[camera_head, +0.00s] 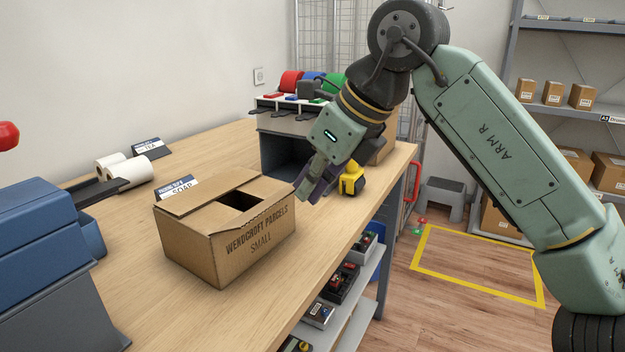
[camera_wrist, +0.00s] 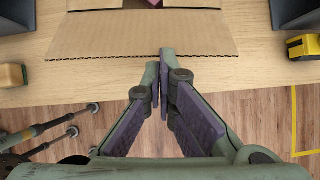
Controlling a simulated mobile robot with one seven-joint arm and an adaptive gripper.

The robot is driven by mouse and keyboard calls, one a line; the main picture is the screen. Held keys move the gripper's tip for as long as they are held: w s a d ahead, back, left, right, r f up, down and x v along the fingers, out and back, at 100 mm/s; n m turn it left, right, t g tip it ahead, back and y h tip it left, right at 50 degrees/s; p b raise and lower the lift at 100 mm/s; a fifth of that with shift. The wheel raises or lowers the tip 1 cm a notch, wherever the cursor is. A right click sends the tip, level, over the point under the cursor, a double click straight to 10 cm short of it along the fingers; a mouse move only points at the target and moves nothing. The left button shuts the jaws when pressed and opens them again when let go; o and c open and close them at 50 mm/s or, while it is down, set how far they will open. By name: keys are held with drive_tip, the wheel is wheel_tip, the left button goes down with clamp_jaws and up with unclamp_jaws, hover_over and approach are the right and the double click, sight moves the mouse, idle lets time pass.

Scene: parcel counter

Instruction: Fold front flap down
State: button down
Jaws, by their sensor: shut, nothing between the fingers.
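An open cardboard box (camera_head: 201,252) marked "WENDCROFT PARCELS SMALL" stands on the wooden counter. Some of its top flaps lie inward, leaving a dark rectangular opening in the middle. In the wrist view the front flap (camera_wrist: 110,35) spreads out toward my gripper, its corrugated free edge nearest me. A bit of a pinkish thing shows in the box at the top of that view. My gripper (camera_head: 303,195) is shut and empty at the box's right side. Its fingertips (camera_wrist: 160,54) overlap the flap's free edge in the wrist view; I cannot tell whether they touch it.
A yellow tool (camera_head: 352,179) lies right of my gripper. A sign reading "SOAP" (camera_head: 178,188) stands behind the box. White rolls (camera_head: 125,170) and a blue machine (camera_head: 35,225) are at left. A dark bin unit (camera_head: 285,150) stands beyond. Counter in front of the box is clear.

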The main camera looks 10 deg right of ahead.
drive_tip(key=w+a+r, duration=0.1)
drive_tip(key=w+a+r+p, duration=0.1)
drive_tip(key=a, duration=0.1)
drive_tip(key=shift+w+r, duration=0.15)
drive_tip(key=shift+r, duration=0.1)
drive_tip(key=w+a+f+b, duration=0.1)
drive_tip(key=w+a+f, duration=0.3)
drive_tip(key=shift+a, duration=0.15)
drive_tip(key=shift+f+b, duration=0.15)
drive_tip(key=shift+b, duration=0.15)
wheel_tip(320, 180, up, 9)
drive_tip(key=p, duration=0.8)
hover_over(288, 192)
drive_tip(key=w+a, duration=0.4)
drive_tip(key=shift+a, duration=0.1)
